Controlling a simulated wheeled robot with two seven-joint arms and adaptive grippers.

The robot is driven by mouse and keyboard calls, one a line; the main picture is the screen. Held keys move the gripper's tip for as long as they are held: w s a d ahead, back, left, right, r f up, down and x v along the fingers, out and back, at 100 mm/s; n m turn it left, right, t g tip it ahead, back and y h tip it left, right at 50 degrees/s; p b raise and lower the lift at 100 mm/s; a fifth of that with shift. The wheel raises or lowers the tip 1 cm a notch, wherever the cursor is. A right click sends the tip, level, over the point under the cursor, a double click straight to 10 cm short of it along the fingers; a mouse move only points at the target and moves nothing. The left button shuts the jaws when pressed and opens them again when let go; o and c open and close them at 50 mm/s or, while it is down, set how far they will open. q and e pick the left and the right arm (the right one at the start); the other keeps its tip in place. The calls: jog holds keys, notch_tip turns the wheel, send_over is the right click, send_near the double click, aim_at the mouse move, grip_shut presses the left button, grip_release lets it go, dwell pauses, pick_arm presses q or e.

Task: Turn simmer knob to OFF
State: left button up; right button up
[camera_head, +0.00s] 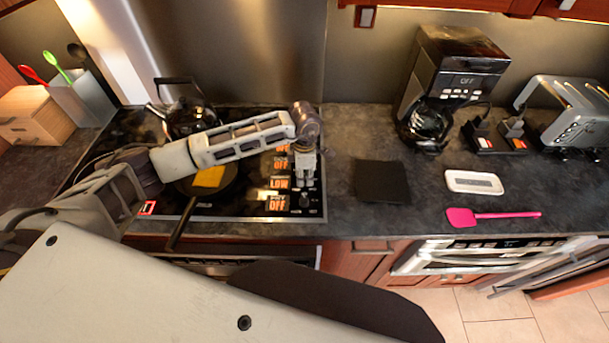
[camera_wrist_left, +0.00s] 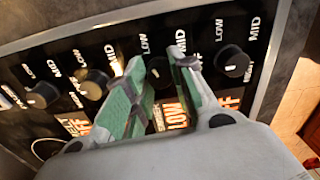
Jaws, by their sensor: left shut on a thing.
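The cooktop's knobs stand in a row on its control strip. My left gripper (camera_head: 305,178) is over this strip at the cooktop's right side, pointing down. In the left wrist view, its green-padded fingers (camera_wrist_left: 157,62) are closed around the simmer knob (camera_wrist_left: 158,72), which is largely hidden between them. The simmer label (camera_head: 279,184) reads LOW. The label (camera_head: 278,203) beside the front knob (camera_head: 305,201) reads FRY OFF. In the left wrist view, neighbouring black knobs stand to the right (camera_wrist_left: 232,63) and left (camera_wrist_left: 94,85) of the fingers. My right gripper is not in view.
A dark pan (camera_head: 222,192) with a yellow item (camera_head: 208,177) and a kettle (camera_head: 190,119) are on the cooktop. A coffee maker (camera_head: 455,65), black mat (camera_head: 381,181), white tray (camera_head: 474,174), pink spatula (camera_head: 490,215) and toaster (camera_head: 575,105) are to the right.

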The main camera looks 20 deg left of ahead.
pick_arm(q)
jog(key=shift+n+b, duration=0.95)
jog(key=shift+n, duration=0.35)
jog(key=n+b, duration=0.2)
jog(key=n, duration=0.2)
jog(key=n+b, duration=0.2)
jog(key=n, duration=0.2)
jog(key=shift+n+b, duration=0.55)
jog(key=shift+n, duration=0.95)
jog(key=shift+r, duration=0.1)
jog(key=o, duration=1)
jog(key=shift+o, duration=0.2)
